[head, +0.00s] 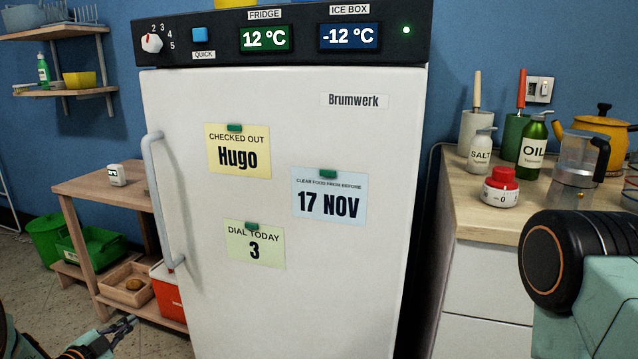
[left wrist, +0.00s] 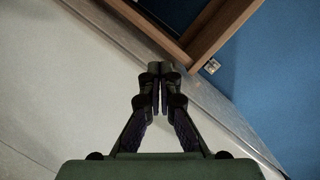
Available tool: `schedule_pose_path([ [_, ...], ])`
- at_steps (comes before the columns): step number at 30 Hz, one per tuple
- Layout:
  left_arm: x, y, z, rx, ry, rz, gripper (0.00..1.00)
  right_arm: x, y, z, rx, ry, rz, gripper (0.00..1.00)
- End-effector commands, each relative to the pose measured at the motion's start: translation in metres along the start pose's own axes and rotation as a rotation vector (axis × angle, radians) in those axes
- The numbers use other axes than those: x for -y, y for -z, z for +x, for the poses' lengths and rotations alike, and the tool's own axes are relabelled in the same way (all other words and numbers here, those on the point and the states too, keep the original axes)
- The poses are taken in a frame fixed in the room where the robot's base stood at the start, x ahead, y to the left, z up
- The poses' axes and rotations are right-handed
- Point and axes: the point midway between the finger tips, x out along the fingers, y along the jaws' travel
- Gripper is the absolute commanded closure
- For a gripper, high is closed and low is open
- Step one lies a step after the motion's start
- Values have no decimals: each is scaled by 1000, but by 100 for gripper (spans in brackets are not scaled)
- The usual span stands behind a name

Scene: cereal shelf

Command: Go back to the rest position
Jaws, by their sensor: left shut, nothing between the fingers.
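My left gripper (head: 126,324) is at the lower left of the head view, low in front of the wooden side table. The left wrist view shows its fingers (left wrist: 160,70) closed together with nothing between them. It appears apart from everything around it. A part of my right arm shows at the right edge of the head view, but the right gripper is not in view. The white fridge (head: 270,270) stands in the middle of the head view with its door shut. Its vertical handle (head: 163,200) is on the left side of the door.
The side table (head: 95,190) stands left of the fridge, with a red box (head: 168,297) and a wooden tray (head: 124,290) on its lower shelf. The counter (head: 500,205) at right holds bottles and pots. Some floor shows at lower left.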

Motion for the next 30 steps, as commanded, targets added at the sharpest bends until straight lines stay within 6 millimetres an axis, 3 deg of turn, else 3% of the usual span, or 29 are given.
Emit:
schedule_pose_path([
  [1, -24, -1, -5, 50, -28, -98, 100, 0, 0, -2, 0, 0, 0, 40],
  [5, -89, 0, -28, 211, -97, -368, 100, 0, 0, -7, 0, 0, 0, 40],
  [8, -141, 9, -55, 348, -155, -555, 100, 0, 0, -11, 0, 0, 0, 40],
  [12, -207, 32, -107, 556, -237, -771, 100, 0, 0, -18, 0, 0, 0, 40],
  [14, -232, 45, -134, 650, -271, -846, 100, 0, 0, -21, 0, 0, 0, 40],
  [18, -276, 79, -207, 876, -343, -972, 100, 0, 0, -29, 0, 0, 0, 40],
  [24, -302, 132, -322, 1187, -425, -1029, 100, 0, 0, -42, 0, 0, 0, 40],
  [27, -298, 155, -372, 1300, -460, -1000, 100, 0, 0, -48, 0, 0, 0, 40],
  [30, -288, 174, -405, 1359, -495, -952, 100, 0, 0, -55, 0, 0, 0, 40],
])
